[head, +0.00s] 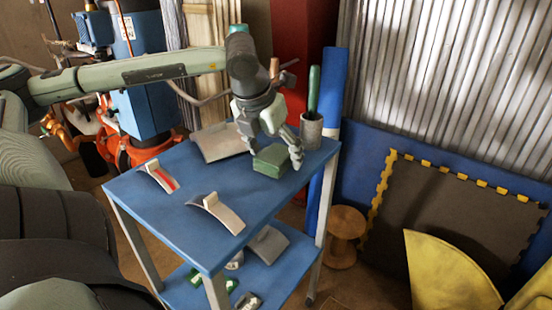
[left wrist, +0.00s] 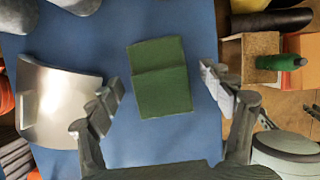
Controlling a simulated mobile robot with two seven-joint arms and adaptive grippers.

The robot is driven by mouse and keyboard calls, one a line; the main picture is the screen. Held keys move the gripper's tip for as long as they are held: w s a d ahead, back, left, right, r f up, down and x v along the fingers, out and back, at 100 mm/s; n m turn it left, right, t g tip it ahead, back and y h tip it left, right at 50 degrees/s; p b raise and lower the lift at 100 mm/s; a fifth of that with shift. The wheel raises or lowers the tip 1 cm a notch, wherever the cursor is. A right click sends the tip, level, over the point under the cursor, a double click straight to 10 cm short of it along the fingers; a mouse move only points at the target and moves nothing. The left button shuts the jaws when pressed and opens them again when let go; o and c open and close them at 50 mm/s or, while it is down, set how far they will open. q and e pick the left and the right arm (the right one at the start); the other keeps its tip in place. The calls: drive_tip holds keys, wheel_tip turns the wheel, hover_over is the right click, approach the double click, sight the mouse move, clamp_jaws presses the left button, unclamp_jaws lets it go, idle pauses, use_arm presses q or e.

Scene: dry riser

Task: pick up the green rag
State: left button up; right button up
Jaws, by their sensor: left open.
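The green rag (head: 271,162) is a small folded block lying flat on the blue top of a cart (head: 150,213), near its far right end. In the left wrist view the rag (left wrist: 161,80) lies in the middle, with a fold line across it. My left gripper (head: 272,146) is open just above the rag and points down at it. In the left wrist view its two fingers (left wrist: 160,88) stand apart on either side of the rag, with clear gaps and nothing held. My right gripper is not in view.
Curved metal pieces with handles (head: 217,212) lie on the cart top, and another plate (head: 217,141) lies behind. A grey cup (head: 311,130) holding a green-handled tool stands close to the right of the gripper. The lower shelf holds small items. A wooden spool (head: 345,232) stands beside the cart.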

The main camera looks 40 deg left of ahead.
sight(276, 150)
use_arm(q)
drive_tip(key=c, duration=1.2)
drive_tip(key=shift+c, duration=0.2)
drive_tip(key=shift+r, duration=0.2)
